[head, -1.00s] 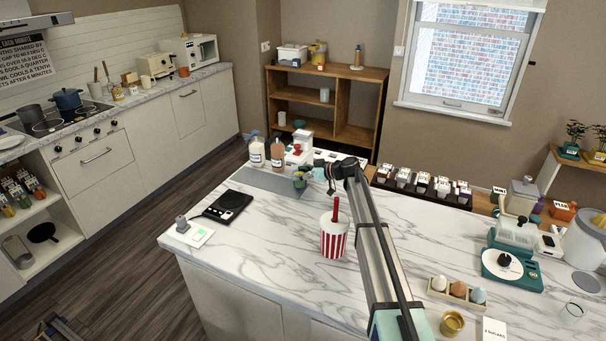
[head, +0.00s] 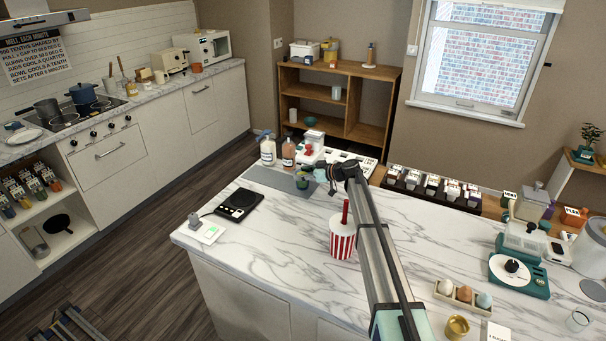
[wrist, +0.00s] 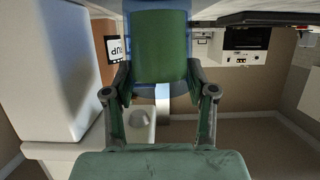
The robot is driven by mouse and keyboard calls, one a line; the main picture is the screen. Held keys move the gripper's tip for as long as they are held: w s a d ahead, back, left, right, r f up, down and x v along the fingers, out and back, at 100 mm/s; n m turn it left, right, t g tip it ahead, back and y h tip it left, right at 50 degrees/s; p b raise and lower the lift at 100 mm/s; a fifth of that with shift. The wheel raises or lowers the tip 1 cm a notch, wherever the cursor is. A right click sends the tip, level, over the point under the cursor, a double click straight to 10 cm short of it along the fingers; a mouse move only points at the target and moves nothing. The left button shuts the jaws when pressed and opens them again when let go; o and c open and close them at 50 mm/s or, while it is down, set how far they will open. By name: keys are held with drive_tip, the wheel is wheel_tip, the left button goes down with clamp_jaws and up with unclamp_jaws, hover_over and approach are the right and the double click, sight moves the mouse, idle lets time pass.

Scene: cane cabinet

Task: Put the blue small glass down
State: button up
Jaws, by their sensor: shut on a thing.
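The blue small glass (wrist: 160,5) fills the top middle of the wrist view. Its blue see-through wall shows around green contents (wrist: 160,48). My gripper (wrist: 160,88) is shut on it, one finger on each side. In the head view the glass (head: 302,181) is small, at the far end of my arm, over the right part of a grey mat (head: 262,179) on the marble island. My gripper (head: 322,175) is just right of it. I cannot tell whether the glass touches the mat.
Two bottles (head: 268,150) and a white item with a red part (head: 310,145) stand behind the glass. A black scale (head: 239,203) lies front left. A red-striped cup (head: 342,241) stands nearer, beside my arm. The marble between scale and cup is clear.

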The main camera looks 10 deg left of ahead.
drive_tip(key=shift+f, duration=0.1)
drive_tip(key=o, duration=1.5)
drive_tip(key=b+v, duration=0.4)
drive_tip(key=v, duration=0.8)
